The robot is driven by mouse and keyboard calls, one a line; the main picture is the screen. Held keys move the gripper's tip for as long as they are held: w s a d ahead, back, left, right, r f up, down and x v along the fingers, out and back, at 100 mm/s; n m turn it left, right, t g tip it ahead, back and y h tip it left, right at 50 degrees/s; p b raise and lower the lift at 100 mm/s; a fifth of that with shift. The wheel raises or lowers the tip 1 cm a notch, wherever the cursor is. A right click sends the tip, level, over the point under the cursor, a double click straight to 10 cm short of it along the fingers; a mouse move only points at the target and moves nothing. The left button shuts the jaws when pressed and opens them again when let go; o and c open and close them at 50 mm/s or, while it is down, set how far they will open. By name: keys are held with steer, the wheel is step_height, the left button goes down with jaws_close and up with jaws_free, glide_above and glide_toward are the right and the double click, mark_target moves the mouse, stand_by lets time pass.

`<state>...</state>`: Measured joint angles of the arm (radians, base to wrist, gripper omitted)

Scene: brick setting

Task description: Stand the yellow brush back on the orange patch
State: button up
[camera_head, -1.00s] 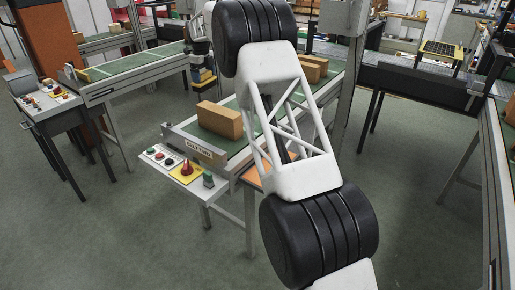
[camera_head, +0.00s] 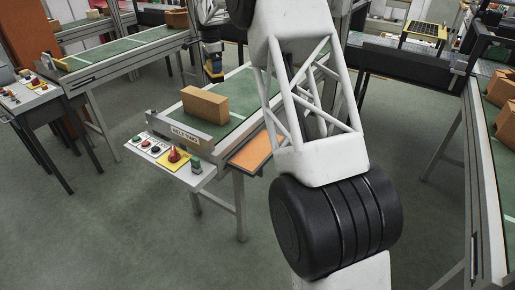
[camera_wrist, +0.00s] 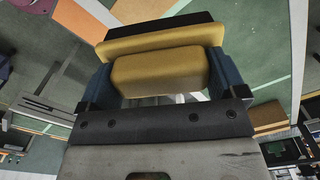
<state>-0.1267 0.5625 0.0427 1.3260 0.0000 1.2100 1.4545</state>
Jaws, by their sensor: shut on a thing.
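My gripper (camera_wrist: 158,82) is shut on the yellow brush (camera_wrist: 160,70), with a blue finger on each side of its yellow block. A dark strip lies along the brush's far side in the wrist view. In the head view the gripper (camera_head: 212,56) is small, above the green belt behind the cardboard box, and the brush (camera_head: 212,70) shows beneath it, clear of the belt. The orange patch (camera_head: 257,150) lies on a ledge at the right of the belt's near end, partly hidden by my arm. An orange surface (camera_wrist: 78,22) also shows at the wrist view's upper left.
A cardboard box (camera_head: 205,105) stands on the green belt (camera_head: 232,122), left of the patch. A control panel (camera_head: 172,155) with a red knob and buttons juts out in front. Another conveyor (camera_head: 120,60) stands at left. Boxes (camera_head: 500,95) sit on a conveyor at right.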

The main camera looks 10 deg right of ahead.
steer(key=s+d+f+n, duration=0.4)
steer(key=s+d+n, duration=0.7)
steer(key=s, duration=0.4)
steer(key=s+d+f+m, duration=0.3)
steer(key=s+f+m, duration=1.2)
steer(key=s+m, duration=0.4)
steer(key=shift+s+f+m, duration=0.35)
steer(key=shift+f+m, duration=0.05)
steer(key=shift+m, duration=1.5)
steer(key=w+f, duration=0.1)
steer(key=w, duration=1.5)
steer(key=shift+d+f, duration=0.15)
steer(key=shift+f, duration=0.1)
